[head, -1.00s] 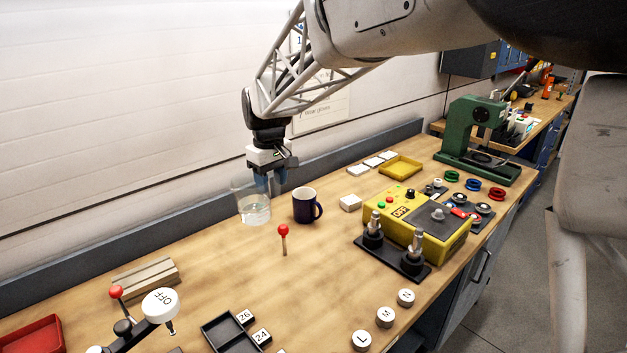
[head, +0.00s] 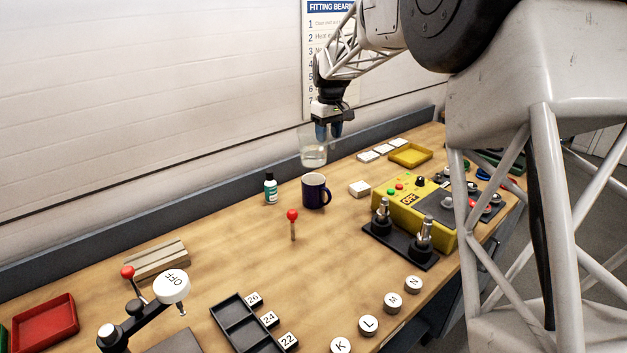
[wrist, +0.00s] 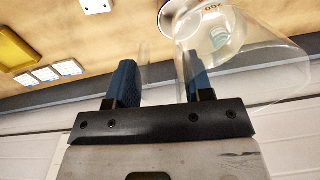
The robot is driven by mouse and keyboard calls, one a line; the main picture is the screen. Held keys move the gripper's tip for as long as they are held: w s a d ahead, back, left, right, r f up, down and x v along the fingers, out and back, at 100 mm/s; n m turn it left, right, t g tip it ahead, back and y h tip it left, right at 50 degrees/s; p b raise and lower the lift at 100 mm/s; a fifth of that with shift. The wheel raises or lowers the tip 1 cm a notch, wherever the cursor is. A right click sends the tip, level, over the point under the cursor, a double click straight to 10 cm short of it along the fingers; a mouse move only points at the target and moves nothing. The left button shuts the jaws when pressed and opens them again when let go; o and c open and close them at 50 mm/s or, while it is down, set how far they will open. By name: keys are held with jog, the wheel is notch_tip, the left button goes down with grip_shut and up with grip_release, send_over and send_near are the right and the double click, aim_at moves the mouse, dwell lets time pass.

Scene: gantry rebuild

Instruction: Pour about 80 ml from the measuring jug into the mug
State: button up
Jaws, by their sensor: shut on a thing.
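The clear measuring jug (head: 314,154) hangs in the air above and just behind the mug in the head view, looking close to upright. It holds clear liquid in its lower part. My gripper (head: 329,131) is shut on the jug's right side. In the wrist view the jug (wrist: 255,60) is at the right of my gripper's fingers (wrist: 160,85), with liquid and red markings showing. The dark blue mug (head: 314,192) stands upright on the bench, handle to the right.
A small teal and white bottle (head: 270,188) stands left of the mug. A red-knobbed peg (head: 292,222) is in front. A white block (head: 359,188) and a yellow control box (head: 412,210) are to the right. Bare bench (head: 225,245) lies at front left.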

jog(key=w+d+f+m, duration=0.1)
jog(key=w+d, duration=1.1)
notch_tip(320, 180, down, 12)
jog(key=shift+w+d, duration=0.1)
jog(key=shift+r, duration=0.1)
jog(key=s+a+r+t+h+p, duration=0.1)
jog(key=s+a+r+t+h, duration=0.4)
jog(key=a+r+t+h, duration=0.1)
jog(key=shift+s+a+r+h, duration=0.25)
jog(key=shift+a+r+h, duration=0.4)
jog(key=shift+h, duration=0.25)
dwell(0.6)
jog(key=shift+s+a+r+h+p, duration=0.1)
jog(key=shift+a+r+h+p, duration=0.05)
jog(key=shift+h+p, duration=0.15)
jog(key=shift+s+a+f+t+h+p, duration=0.2)
jog(key=shift+s+a+t+h+p, duration=0.2)
jog(key=shift+t+h+p, duration=0.35)
